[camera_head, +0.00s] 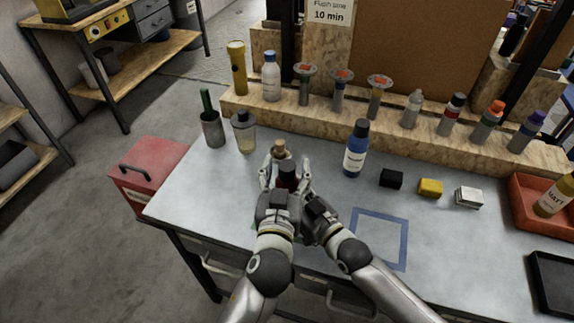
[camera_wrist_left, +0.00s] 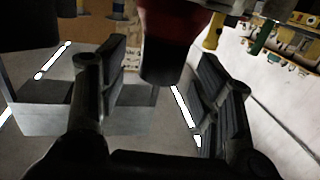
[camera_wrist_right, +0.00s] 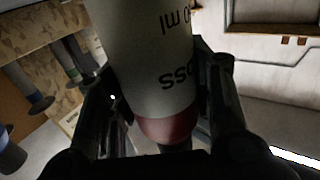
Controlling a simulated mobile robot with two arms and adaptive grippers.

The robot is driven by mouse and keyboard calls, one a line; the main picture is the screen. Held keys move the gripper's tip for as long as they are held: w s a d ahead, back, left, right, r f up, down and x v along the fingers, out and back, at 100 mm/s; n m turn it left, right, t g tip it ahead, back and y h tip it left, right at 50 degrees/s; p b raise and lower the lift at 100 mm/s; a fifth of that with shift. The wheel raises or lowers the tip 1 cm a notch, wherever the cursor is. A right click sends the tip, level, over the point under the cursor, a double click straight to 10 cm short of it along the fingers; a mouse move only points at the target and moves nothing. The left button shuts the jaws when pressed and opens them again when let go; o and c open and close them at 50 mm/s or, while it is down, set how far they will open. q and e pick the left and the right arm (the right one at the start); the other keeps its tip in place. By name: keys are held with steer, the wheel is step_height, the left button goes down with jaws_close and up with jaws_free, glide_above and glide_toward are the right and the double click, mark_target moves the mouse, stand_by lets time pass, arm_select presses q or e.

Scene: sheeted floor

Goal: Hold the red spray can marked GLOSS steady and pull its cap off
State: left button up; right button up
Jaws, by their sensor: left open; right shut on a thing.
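The red GLOSS can (camera_head: 288,177) is between my grippers at the middle of the table, mostly hidden by them in the head view. In the right wrist view its white label (camera_wrist_right: 155,60) reads upside down, with a red band (camera_wrist_right: 168,128) below. My right gripper (camera_wrist_right: 160,100) is shut on the can's body. In the left wrist view the can's red part (camera_wrist_left: 178,28) leads to a dark cap (camera_wrist_left: 163,66). My left gripper (camera_wrist_left: 160,85) is open, its fingers on either side of the cap with gaps showing.
A tan-topped item (camera_head: 280,147) shows just beyond the grippers. A blue square outline (camera_head: 380,235) marks bare table.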

arm_select(q)
steer(key=shift+w+d, duration=0.1)
steer(key=shift+w, duration=0.85)
steer(key=c, duration=1.3)
steer(key=shift+o, duration=0.2)
steer(key=shift+r, duration=0.2)
steer(key=shift+r, duration=0.9)
